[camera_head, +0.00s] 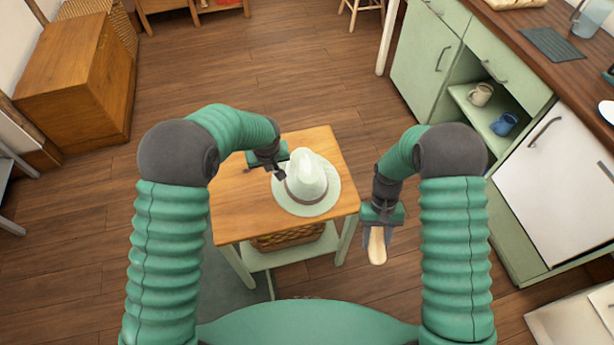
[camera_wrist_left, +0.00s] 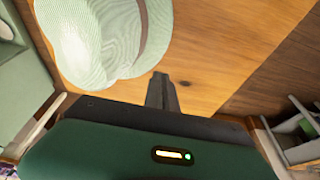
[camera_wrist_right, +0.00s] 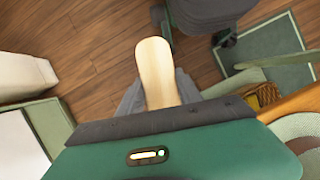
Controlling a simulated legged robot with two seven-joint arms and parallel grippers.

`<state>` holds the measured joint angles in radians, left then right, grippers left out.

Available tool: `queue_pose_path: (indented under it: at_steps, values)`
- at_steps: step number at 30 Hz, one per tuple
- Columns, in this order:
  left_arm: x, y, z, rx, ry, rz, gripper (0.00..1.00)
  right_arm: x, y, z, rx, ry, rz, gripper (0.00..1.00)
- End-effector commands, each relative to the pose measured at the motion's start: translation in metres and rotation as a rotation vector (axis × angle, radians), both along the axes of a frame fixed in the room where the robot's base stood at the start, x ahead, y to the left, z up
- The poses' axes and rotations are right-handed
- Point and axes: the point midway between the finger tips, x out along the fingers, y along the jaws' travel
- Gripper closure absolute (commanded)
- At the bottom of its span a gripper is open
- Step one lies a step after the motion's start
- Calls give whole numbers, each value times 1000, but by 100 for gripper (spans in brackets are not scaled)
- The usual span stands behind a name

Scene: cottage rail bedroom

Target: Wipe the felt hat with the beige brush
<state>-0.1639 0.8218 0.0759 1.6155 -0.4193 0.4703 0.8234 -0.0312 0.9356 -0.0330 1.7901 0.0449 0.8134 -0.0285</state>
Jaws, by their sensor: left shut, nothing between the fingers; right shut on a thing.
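The pale green felt hat (camera_head: 308,178) with a darker band sits upright on the small wooden table (camera_head: 232,208). My left gripper (camera_head: 280,174) is shut and empty just left of the hat, close to its brim; I cannot tell whether it touches. In the left wrist view its shut fingers (camera_wrist_left: 162,92) are beside the hat (camera_wrist_left: 100,40). My right gripper (camera_head: 379,222) is shut on the beige brush (camera_head: 376,247), off the table's right edge. The right wrist view shows the brush (camera_wrist_right: 155,70) sticking out past the fingers. The brush's gripped end is hidden.
A wicker basket (camera_head: 290,238) is on the table's lower shelf. Green cabinets (camera_head: 425,55) with an open shelf holding a beige mug (camera_head: 480,94) and a blue mug (camera_head: 504,124) stand on the right. A wooden chest (camera_head: 75,80) is at the left. Floor between is clear.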

Motion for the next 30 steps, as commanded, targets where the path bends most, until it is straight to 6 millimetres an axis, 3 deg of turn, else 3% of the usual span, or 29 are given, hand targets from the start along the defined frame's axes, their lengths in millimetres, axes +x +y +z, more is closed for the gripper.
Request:
queue_pose_path:
  at_steps: [30]
  values:
    - [0,0,-17,0,0,0,100,0,0,-12,0,0,0,96]
